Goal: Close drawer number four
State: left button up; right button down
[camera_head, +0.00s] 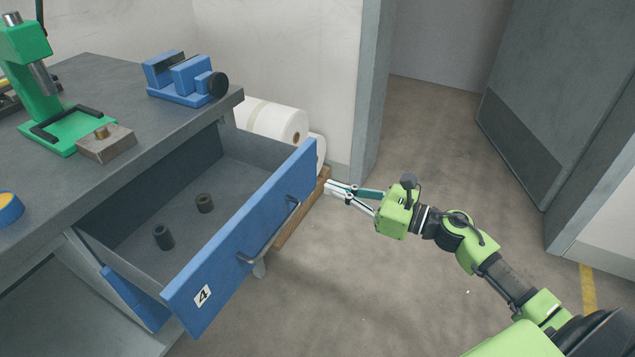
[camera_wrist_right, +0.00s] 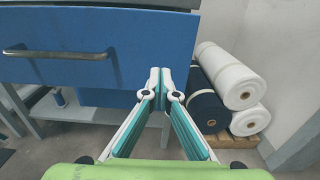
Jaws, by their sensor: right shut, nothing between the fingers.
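Drawer number four (camera_head: 228,258) has a blue front with a grey bar handle (camera_head: 270,232) and a white label with a 4. It is pulled far out of the workbench, and two small dark cylinders stand inside it. My right gripper (camera_head: 328,187) is shut and empty, just right of the far end of the drawer front. In the right wrist view the gripper (camera_wrist_right: 160,74) points at the right part of the blue front (camera_wrist_right: 60,72), with the handle (camera_wrist_right: 58,53) to its left. Contact cannot be told. My left gripper is out of view.
The grey bench top (camera_head: 60,187) carries a green press (camera_head: 35,75), a blue vise (camera_head: 185,80) and a metal block (camera_head: 106,143). White rolls (camera_head: 272,121) lie on a pallet behind the drawer. The floor right of the drawer is clear up to a doorway.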

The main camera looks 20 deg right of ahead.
aim_at(306, 180)
jog(key=x, duration=0.3)
jog(key=shift+w+a, duration=0.2)
jog(key=shift+w, duration=0.05)
jog(key=shift+w+a, duration=0.35)
jog(key=shift+w, duration=0.05)
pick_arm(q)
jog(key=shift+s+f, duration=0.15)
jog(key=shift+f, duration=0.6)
